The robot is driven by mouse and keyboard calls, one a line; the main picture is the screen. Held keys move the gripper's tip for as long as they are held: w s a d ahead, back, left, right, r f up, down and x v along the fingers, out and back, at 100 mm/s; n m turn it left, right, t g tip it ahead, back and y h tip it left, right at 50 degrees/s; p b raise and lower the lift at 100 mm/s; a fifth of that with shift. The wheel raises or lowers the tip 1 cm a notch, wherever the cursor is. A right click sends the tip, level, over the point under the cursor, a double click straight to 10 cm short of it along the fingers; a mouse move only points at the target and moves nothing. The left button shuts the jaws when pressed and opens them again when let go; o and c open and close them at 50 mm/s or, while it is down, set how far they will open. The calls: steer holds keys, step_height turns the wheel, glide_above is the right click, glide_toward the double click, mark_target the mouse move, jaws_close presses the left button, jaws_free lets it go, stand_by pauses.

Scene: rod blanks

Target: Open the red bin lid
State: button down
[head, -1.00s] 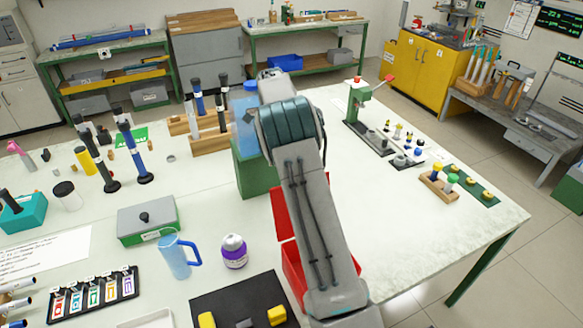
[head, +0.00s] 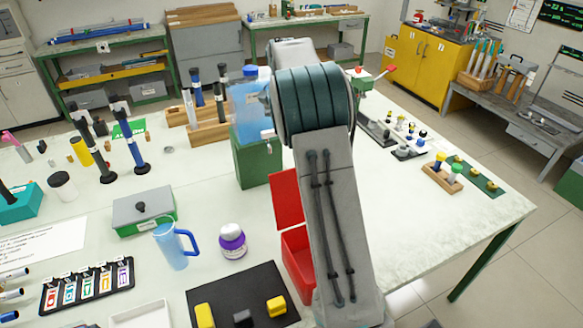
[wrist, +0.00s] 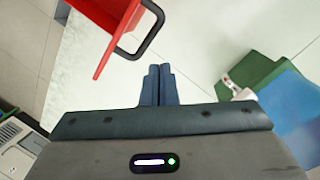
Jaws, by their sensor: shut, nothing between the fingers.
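The red bin (head: 297,262) stands on the white table, partly hidden behind my arm in the head view. Its red lid (head: 286,198) appears raised, standing up from the bin's far edge. In the wrist view part of the red bin or its lid (wrist: 103,20) shows at the upper left, with a dark loop handle (wrist: 152,38) on its side. My gripper (wrist: 158,70) is shut and empty. Its fingertips are apart from the handle, which lies ahead and slightly left. In the head view my arm hides the gripper.
A green box (head: 256,160) with a blue container (head: 247,107) on it stands beyond the bin. Left of the bin are a purple jar (head: 231,241), a blue mug (head: 174,246) and a black mat (head: 222,302) with yellow blocks.

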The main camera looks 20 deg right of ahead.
step_height(320, 180, down, 7)
steer(key=s+n+t+b, duration=0.1)
steer(key=s+n+t, duration=0.1)
steer(key=n+t, duration=0.3)
steer(key=n, duration=0.4)
steer(key=shift+s+a+r+n+t+b, duration=0.2)
steer(key=shift+s+a+n+t+b, duration=0.1)
steer(key=shift+s+n+t, duration=0.1)
steer(key=shift+d, duration=0.1)
steer(key=shift+b, duration=0.35)
